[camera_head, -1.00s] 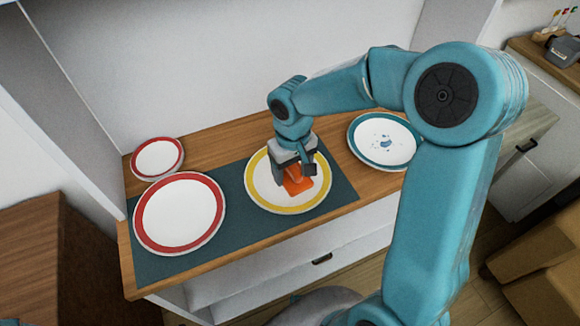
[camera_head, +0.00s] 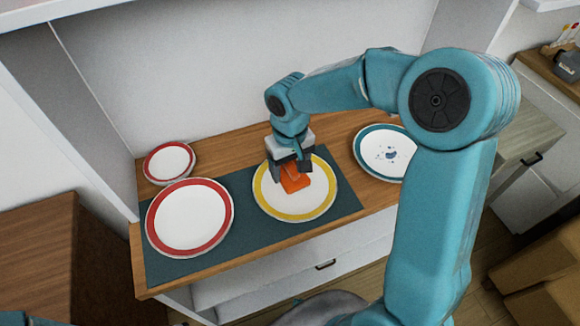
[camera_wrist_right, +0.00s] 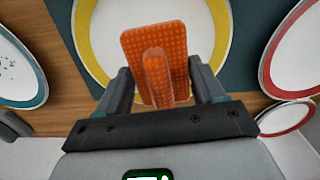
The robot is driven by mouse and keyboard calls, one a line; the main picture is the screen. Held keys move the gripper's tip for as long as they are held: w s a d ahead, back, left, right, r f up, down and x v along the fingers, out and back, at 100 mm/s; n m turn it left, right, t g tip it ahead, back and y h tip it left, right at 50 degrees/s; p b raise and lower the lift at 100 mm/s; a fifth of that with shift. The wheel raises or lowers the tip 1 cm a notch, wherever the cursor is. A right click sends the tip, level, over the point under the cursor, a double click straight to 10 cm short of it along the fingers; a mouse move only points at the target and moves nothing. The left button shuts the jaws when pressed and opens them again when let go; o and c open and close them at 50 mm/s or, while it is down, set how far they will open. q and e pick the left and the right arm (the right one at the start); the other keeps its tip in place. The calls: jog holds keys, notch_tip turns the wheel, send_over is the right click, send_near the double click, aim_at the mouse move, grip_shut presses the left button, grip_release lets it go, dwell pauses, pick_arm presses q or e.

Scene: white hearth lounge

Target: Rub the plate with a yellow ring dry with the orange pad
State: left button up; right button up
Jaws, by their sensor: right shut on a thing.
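The plate with a yellow ring (camera_head: 318,205) lies on a dark teal mat (camera_head: 240,252), right of its middle. It also shows in the right wrist view (camera_wrist_right: 84,35) and carries no visible water marks. My right gripper (camera_head: 291,174) is over this plate, shut on the orange pad (camera_head: 296,182) by its raised grip. In the right wrist view the pad (camera_wrist_right: 175,35) is between the fingers of my gripper (camera_wrist_right: 158,88), flat over the plate's white middle. I cannot tell for sure whether it touches the plate. My left gripper is not in view.
A large red-ringed plate (camera_head: 189,246) lies on the mat's left part, with a small red-ringed plate (camera_head: 168,177) behind it. A teal-ringed plate (camera_head: 386,155) with blue spots lies on the wood counter (camera_head: 225,148) to the right. Walls (camera_head: 230,60) close the back.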

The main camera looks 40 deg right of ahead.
jog(key=shift+r+p, duration=0.65)
jog(key=shift+r, duration=0.6)
jog(key=shift+r+p, duration=1.15)
jog(key=shift+r, duration=0.4)
jog(key=shift+f, duration=0.1)
